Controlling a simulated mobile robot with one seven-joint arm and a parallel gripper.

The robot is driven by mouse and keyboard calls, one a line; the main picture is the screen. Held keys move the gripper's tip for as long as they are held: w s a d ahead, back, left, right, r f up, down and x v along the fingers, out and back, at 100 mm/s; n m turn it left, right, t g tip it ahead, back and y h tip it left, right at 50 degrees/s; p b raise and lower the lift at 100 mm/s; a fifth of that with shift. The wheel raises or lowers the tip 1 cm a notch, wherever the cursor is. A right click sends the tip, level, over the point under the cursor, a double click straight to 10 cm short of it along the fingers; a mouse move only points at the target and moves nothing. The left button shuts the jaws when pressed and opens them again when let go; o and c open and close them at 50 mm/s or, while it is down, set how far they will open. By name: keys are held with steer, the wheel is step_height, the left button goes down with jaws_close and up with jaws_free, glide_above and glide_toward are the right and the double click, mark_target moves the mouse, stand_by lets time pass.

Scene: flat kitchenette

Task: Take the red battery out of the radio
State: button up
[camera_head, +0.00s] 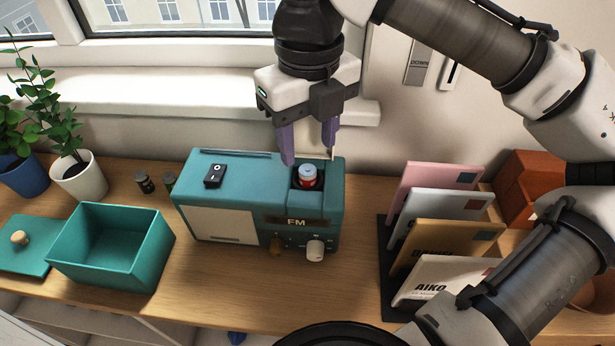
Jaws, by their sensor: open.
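The teal radio (225,192) stands on the wooden counter, its front marked FM. The red battery (307,177) stands upright in the open compartment in the radio's top right. Its pale top end and red side show above the compartment's dark inside; its lower part is hidden. My gripper (309,160) is open and empty, with two purple fingers pointing down. In the picture the fingertips are just above the battery, one to its left and one to its right. I cannot tell how far apart in depth they are from it.
A teal open box (112,262) and its lid (22,258) are at left. Two small dark cylinders (145,182) stand behind the box. Potted plants (80,180) are at far left. A letter rack (386,285) with envelopes stands right. Bare counter lies between radio and rack.

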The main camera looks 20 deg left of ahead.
mark_target(308, 169)
steer(key=f, duration=0.3)
steer(key=shift+s+f, duration=0.3)
steer(key=shift+s, duration=0.05)
steer(key=shift+f, duration=0.35)
steer(key=shift+c, duration=0.2)
jaws_close()
steer(key=shift+r, duration=0.15)
